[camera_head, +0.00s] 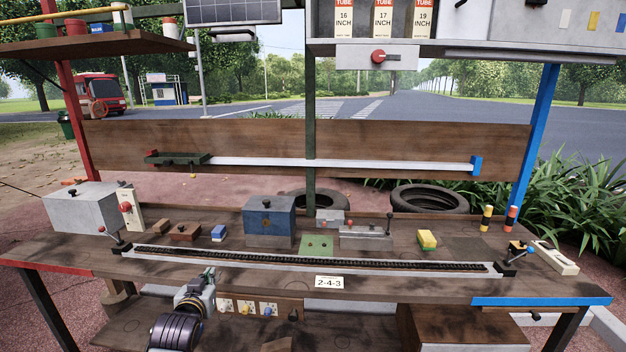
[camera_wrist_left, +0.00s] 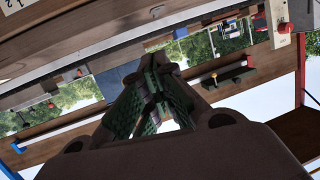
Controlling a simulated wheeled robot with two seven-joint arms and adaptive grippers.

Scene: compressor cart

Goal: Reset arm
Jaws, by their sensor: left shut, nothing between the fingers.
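My left arm comes up from the bottom of the head view at the left of centre. My left gripper (camera_head: 207,279) is in front of the bench's front edge, apart from the things on the top. In the left wrist view my left gripper (camera_wrist_left: 155,90) has its green ridged fingers together, with nothing between them. The wooden workbench (camera_head: 400,284) fills the middle of the head view. My right gripper is not in view.
A long rail (camera_head: 310,259) runs along the bench front, above a "2-4-3" label (camera_head: 329,282). An overhead shelf (camera_head: 90,44) hangs at upper left.

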